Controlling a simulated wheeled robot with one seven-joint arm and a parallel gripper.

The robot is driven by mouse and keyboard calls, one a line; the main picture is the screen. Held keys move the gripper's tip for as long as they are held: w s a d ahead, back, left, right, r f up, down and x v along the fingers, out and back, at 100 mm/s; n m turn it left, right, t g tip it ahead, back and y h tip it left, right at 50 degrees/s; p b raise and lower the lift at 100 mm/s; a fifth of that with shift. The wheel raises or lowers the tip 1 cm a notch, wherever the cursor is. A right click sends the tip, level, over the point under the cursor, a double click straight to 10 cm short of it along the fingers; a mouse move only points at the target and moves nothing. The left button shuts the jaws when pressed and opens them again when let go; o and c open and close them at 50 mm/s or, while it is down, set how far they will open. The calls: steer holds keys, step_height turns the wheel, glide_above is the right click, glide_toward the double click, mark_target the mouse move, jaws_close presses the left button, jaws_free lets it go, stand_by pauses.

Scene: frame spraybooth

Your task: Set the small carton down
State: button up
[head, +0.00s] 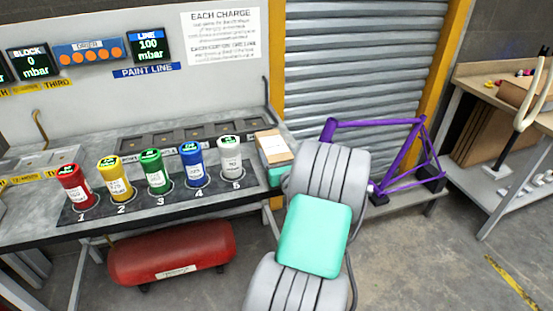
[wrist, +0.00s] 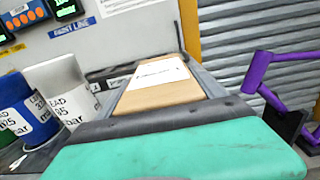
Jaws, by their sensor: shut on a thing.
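The small carton (head: 273,147) is a tan box with a white label on top. It is at the right end of the bench, to the right of the white canister in place 5. In the wrist view the carton (wrist: 152,97) lies straight ahead, label up, with a grey finger along each side. My gripper (wrist: 158,84) is shut on it. In the head view my arm hides part of the gripper (head: 276,171). I cannot tell whether the carton's underside touches the bench.
Red, yellow, green, blue and white canisters stand along the bench (head: 222,188), the white canister (head: 230,155) nearest the carton. A dark slotted rack (head: 185,137) lies behind them. A purple frame (head: 400,160) stands to the right before a roller shutter. A red tank (head: 170,252) is below.

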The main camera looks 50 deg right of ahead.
steer(key=shift+f, duration=0.7)
steer(key=shift+f, duration=0.2)
steer(key=o, duration=1.9)
steer(key=shift+o, duration=0.2)
